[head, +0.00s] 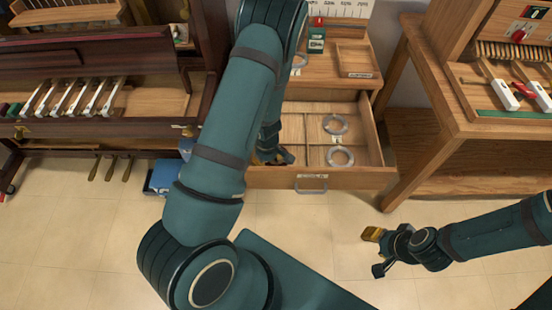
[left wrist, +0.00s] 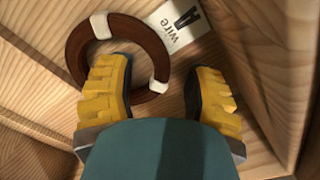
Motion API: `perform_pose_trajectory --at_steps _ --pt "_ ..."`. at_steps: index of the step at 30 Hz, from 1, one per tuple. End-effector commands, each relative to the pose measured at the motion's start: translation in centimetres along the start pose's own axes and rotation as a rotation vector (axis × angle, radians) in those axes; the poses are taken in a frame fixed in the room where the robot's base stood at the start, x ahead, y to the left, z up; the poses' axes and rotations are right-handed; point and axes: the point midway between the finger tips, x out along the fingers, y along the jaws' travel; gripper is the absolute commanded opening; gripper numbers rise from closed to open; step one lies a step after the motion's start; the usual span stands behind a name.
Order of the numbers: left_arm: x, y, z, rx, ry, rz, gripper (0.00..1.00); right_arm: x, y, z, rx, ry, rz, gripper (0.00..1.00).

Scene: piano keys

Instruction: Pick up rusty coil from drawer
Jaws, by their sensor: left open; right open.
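The rusty coil (left wrist: 152,52) is a brown ring with white bands, lying on the wooden floor of a drawer compartment in the left wrist view. A white tag (left wrist: 180,28) reading "wire" lies beside it. My left gripper (left wrist: 160,85) is open, with yellow-padded fingers. Its left finger overlaps the ring's opening and its right finger is outside, so the ring's near-right side shows between them. Contact cannot be told. In the head view the left gripper (head: 275,156) is in the left part of the open drawer (head: 350,180); the coil is hidden there. My right gripper (head: 375,252) is open and empty over the floor.
Two grey coils, one further back (head: 335,124) and one nearer (head: 340,156), lie in the drawer's right compartments. Wooden dividers and walls surround the left gripper closely. A workbench (head: 470,125) stands right; a piano action (head: 90,110) stands left. The floor in front is clear.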

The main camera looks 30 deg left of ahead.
Motion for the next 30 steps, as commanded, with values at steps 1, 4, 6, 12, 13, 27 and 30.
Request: perform_pose_trajectory --at_steps 1,4,6,12,13,27,30 --pt "0.0 0.0 0.0 0.000 0.000 0.000 0.43 0.0 0.0 0.0 0.000 0.000 0.000 0.47" --pt "0.0 0.0 0.0 0.000 0.000 0.000 0.08 0.0 0.0 0.0 0.000 0.000 0.000 0.47" --pt "0.0 0.0 0.0 0.000 0.000 0.000 0.00 0.0 0.0 0.0 0.000 0.000 0.000 0.47" --pt "0.0 0.0 0.0 0.000 -0.001 0.000 0.00 0.0 0.0 0.0 0.000 0.000 0.000 0.47" --pt "0.0 0.0 0.0 0.000 -0.001 -0.001 0.00 0.0 0.0 0.0 0.000 0.000 0.000 0.47" --pt "-2.2 0.0 0.1 0.003 -0.001 0.000 0.00 -1.0 -0.4 0.1 0.001 -0.004 0.000 0.47" --pt "-3.8 0.1 0.1 0.002 0.000 0.001 0.00 -1.7 -0.6 0.1 0.001 -0.007 0.000 0.47"
